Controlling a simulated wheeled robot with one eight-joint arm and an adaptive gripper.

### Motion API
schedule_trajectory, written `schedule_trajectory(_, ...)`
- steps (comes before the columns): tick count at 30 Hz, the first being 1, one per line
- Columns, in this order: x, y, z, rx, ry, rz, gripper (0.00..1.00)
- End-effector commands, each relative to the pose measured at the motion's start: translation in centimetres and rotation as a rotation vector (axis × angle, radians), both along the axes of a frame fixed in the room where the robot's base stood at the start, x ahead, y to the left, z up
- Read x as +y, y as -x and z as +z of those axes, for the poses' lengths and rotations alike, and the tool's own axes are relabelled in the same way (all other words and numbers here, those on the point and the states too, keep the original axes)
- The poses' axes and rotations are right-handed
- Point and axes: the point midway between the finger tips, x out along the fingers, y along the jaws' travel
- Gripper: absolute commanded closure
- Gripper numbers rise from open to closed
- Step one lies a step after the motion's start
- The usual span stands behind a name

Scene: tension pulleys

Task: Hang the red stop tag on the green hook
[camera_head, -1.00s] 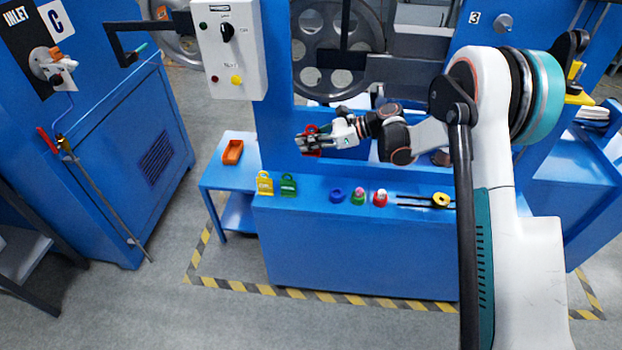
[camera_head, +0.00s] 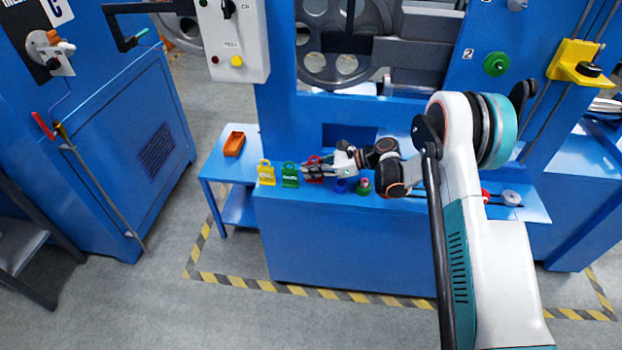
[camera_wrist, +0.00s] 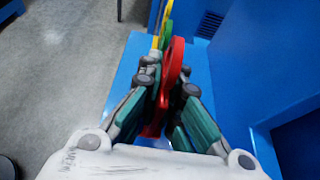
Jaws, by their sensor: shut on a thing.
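My gripper (camera_head: 312,168) is shut on the red tag (camera_head: 315,176), low over the bench, at the right end of a row of tags. In the wrist view the red tag (camera_wrist: 172,75) stands upright between my two fingers (camera_wrist: 167,88). I cannot tell whether it touches the bench. A green round piece (camera_head: 497,64) sticks out of the blue panel beside the number 2, up and right of my gripper. It is the only green fitting seen there; its hook shape is too small to make out.
A green tag (camera_head: 290,175) and a yellow tag (camera_head: 266,172) stand left of my gripper. A blue part (camera_head: 340,187) and a green-and-pink part (camera_head: 363,187) are close on its right. An orange tray (camera_head: 234,144) sits on the side table. A yellow bracket (camera_head: 577,63) juts out at right.

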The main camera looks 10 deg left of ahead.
Motion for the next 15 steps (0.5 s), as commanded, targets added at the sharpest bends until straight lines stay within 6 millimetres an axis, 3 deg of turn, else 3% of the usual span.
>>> schedule_trajectory(6, 0.0, 0.0, -3.1, 0.0, 0.0, 0.0, 1.0)
schedule_trajectory(15, 0.0, 0.0, -3.1, 0.0, 0.0, 0.0, 1.0)
